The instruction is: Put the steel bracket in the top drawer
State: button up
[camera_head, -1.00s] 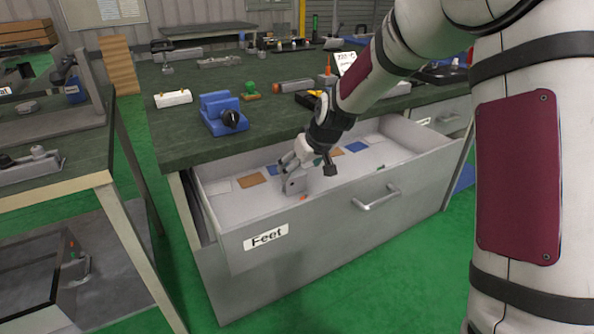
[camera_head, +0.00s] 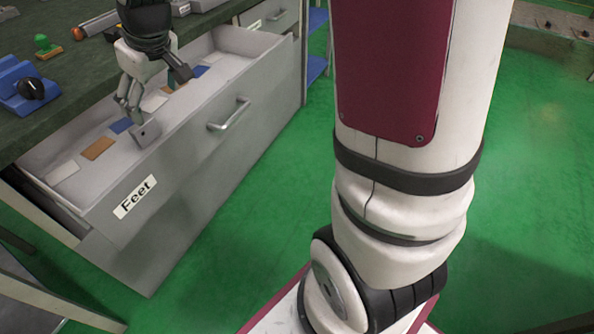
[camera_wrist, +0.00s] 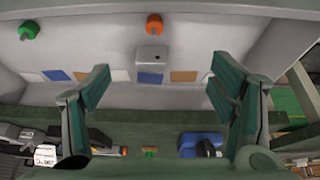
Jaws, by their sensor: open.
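The grey steel bracket (camera_head: 147,133) lies inside the open drawer (camera_head: 190,128) labelled "Feet", near its front wall. I cannot tell whether a finger touches the bracket.
The drawer floor has several coloured patches. An orange foot (camera_wrist: 154,24) and a green foot (camera_wrist: 29,30) are also in the drawer. A blue device with a black knob (camera_head: 28,88) stands on the bench beside the drawer. Green floor (camera_head: 262,190) is clear in front.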

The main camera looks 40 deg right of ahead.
jog(key=s+d+r+m+g, duration=0.1)
jog(key=s+r+g, duration=0.1)
jog(key=s, duration=1.6)
jog(key=s+d+r+m+g+h, duration=0.1)
jog(key=s+d+r+m+g, duration=0.1)
jog(key=s, duration=1.7)
jog(key=shift+m, duration=0.3)
jog(key=shift+w+r, duration=0.1)
notch_tip(320, 180, up, 24)
jog(key=t+p, duration=0.3)
jog(key=p, duration=1.8)
jog(key=shift+f+p, duration=0.25)
jog(key=shift+p, duration=0.1)
